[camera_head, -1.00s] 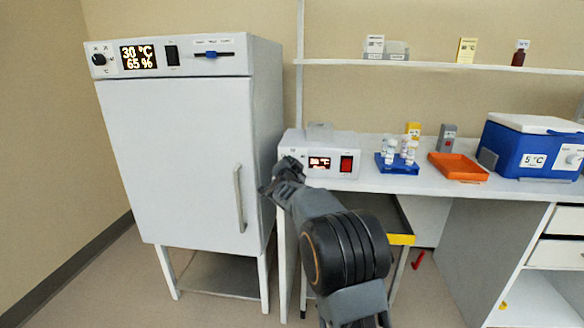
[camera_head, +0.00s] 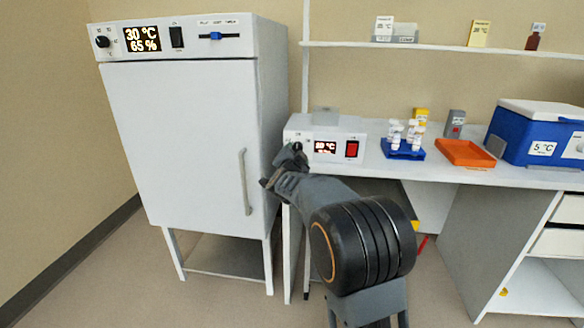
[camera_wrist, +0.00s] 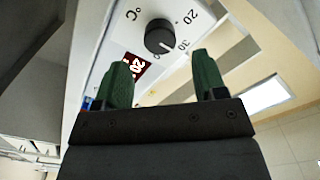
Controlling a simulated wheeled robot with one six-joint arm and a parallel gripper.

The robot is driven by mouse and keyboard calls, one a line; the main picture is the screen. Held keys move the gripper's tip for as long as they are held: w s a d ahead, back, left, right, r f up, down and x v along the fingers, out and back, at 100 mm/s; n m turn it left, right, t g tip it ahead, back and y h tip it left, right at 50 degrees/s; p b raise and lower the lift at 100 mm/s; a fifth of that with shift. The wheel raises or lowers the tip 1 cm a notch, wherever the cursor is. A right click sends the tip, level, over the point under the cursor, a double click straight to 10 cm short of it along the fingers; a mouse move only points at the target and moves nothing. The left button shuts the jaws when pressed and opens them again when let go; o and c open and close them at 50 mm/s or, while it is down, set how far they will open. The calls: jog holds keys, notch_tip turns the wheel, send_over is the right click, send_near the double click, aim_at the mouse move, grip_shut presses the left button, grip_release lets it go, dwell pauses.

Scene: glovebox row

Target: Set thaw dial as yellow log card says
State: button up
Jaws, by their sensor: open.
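The thaw unit is a white box (camera_head: 338,136) on the bench, with a small lit display (camera_head: 325,147) and a red switch (camera_head: 352,149); I cannot read the display surely. In the wrist view its black dial (camera_wrist: 159,36) has 20 and 30 printed beside it, and its white mark points toward the 30 side. My gripper (camera_wrist: 163,80) is open, with green fingertips apart, empty, and the dial shows just beyond them. In the head view my gripper (camera_head: 286,166) is at the box's front left corner and partly covers it. The yellow log card (camera_head: 479,33) stands on the shelf, its text too small to read.
A white incubator (camera_head: 185,130) showing 30 °C and 65 % stands close on the left. On the bench are a blue vial rack (camera_head: 402,152), an orange tray (camera_head: 464,153) and a blue cooler (camera_head: 538,130). A white card (camera_head: 383,28) and brown bottle (camera_head: 535,38) share the shelf.

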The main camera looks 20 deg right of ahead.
jog(key=v, duration=0.9)
jog(key=shift+p, duration=0.3)
jog(key=shift+r, duration=0.15)
